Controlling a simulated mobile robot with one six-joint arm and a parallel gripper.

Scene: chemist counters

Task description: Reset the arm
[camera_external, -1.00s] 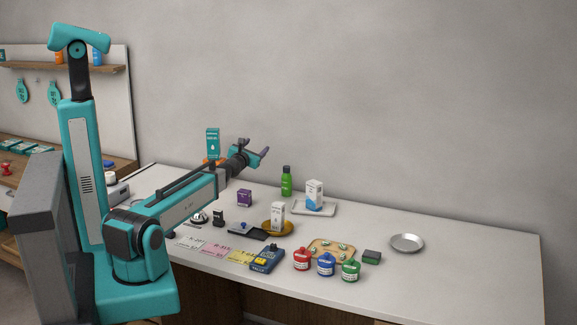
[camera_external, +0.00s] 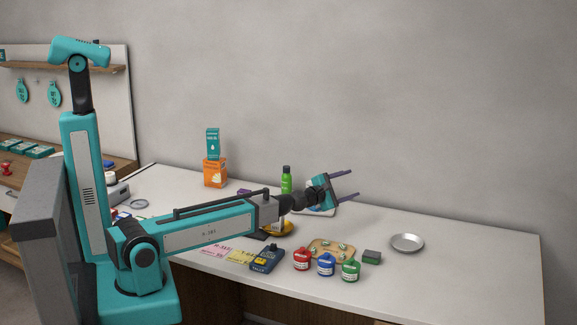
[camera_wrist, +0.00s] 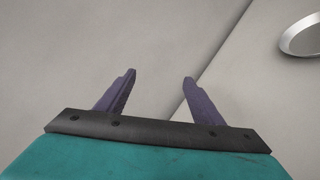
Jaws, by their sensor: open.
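My gripper (camera_external: 354,184) is open and empty, held above the back middle of the white counter with its fingers pointing right. Its two purple fingers stand apart in the wrist view (camera_wrist: 158,92), with nothing between them. My arm stretches low across the counter from the left and hides parts of several items behind it.
A teal box sits on an orange box (camera_external: 215,173) at the back left. A green bottle (camera_external: 286,180) stands behind my wrist. Red, blue (camera_external: 326,265) and green jars line the front, near a wooden tray (camera_external: 320,252). A metal dish (camera_external: 407,243) lies right, with bare counter around.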

